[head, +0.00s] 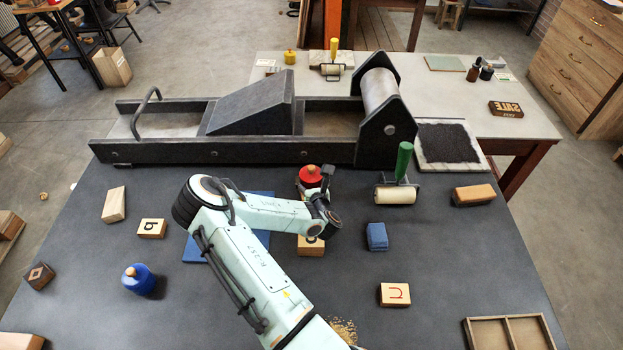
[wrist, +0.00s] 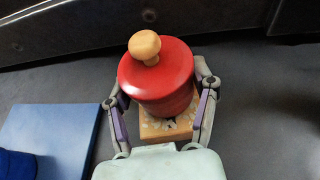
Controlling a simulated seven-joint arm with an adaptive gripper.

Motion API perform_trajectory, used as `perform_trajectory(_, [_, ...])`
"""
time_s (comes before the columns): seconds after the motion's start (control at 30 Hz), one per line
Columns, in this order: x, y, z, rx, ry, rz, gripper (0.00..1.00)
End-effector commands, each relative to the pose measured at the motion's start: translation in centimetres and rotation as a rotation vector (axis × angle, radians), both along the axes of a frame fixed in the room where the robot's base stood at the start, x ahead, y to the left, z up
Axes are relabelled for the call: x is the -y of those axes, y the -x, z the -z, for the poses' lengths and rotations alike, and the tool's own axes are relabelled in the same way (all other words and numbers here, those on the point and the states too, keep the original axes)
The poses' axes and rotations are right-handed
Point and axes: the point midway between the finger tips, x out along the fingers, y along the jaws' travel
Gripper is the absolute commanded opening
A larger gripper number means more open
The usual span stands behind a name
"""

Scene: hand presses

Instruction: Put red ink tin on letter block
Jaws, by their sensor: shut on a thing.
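The red ink tin (head: 311,175) has a round wooden knob; it also shows in the wrist view (wrist: 158,75). My gripper (wrist: 161,92) is shut on the tin, with a finger on either side. A wooden block with a pale pattern (wrist: 166,127) shows beneath the tin; I cannot tell whether they touch. Letter blocks lie on the dark table: one marked b (head: 152,228) at left, one with a red letter (head: 395,294) at right front, and one (head: 311,249) with a dark mark, partly hidden by my arm.
The dark press (head: 250,150) stands along the back. A blue tin (head: 138,279) is at left, a blue mat (head: 262,237) partly behind my arm. A green-handled roller (head: 396,194), a blue block (head: 377,236) and a brush-like block (head: 474,195) are at right. A divided tray (head: 510,317) is at front right.

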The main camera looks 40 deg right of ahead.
Motion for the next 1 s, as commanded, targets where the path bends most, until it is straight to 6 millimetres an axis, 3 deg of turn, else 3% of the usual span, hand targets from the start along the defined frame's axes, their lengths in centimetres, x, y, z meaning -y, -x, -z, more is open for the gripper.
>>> perform_trajectory(0.03, [0.0,0.0,0.1,0.0,0.0,0.0,0.65])
perform_trajectory(0.1, [0.0,0.0,0.1,0.0,0.0,0.0,0.85])
perform_trajectory(0.5, [-0.1,0.1,-0.3,-0.001,-0.001,0.0,0.85])
perform_trajectory(0.8, [-2.9,4.1,-2.2,-0.004,0.001,0.0,0.85])
perform_trajectory(1.0, [-3.9,5.6,-3.0,-0.001,-0.001,0.0,0.85])
